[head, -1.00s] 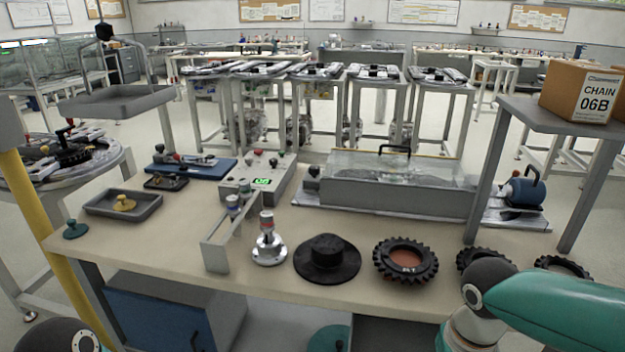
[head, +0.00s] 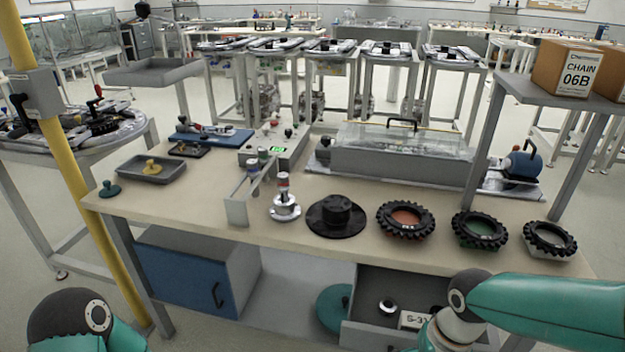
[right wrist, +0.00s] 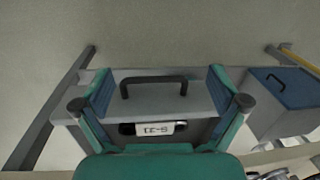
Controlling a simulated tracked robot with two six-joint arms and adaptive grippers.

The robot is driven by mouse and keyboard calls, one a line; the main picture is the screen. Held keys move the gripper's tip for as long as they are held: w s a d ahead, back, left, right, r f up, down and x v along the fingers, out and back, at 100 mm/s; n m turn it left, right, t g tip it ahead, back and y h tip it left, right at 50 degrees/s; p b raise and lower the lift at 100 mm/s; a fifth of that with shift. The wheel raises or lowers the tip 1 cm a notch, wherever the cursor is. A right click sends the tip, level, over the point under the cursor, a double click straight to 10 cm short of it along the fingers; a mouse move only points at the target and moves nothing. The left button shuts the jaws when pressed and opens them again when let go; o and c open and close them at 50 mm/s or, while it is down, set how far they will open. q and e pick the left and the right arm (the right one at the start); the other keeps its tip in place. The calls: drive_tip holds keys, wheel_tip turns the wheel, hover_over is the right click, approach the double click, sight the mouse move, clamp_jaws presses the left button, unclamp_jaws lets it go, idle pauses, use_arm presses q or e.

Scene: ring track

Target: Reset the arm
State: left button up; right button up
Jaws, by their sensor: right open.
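My right gripper (right wrist: 160,75) is open in the right wrist view, its two green fingers wide apart. The black drawer handle (right wrist: 153,80) appears between the fingers, with no visible grip on it. The grey drawer (head: 372,338) stands open under the bench in the head view, holding a small metal ring (head: 387,306) and a white label plate (head: 413,320). My right arm comes in at lower right in the head view, its gripper out of frame. My left arm shows only a dark joint and green link at lower left; its gripper is out of view.
The workbench (head: 330,243) bears a black hat-shaped part (head: 336,215), several toothed rings (head: 405,218), a metal flanged post (head: 284,204) and a clear-topped tank (head: 400,150). A blue cabinet (head: 180,272) sits below. A yellow post (head: 75,190) stands at left.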

drive_tip(key=s+a+f+y+p, duration=0.1)
drive_tip(key=s+a+f+p, duration=0.2)
drive_tip(key=f, duration=0.5)
drive_tip(key=s+a+f+y+p, duration=0.1)
drive_tip(key=s+a+f+p, duration=0.3)
drive_tip(key=f, duration=0.4)
drive_tip(key=shift+s+t+y+p, duration=0.4)
drive_tip(key=shift+s+p, duration=0.15)
drive_tip(key=shift+s, duration=0.45)
drive_tip(key=shift+f, duration=0.1)
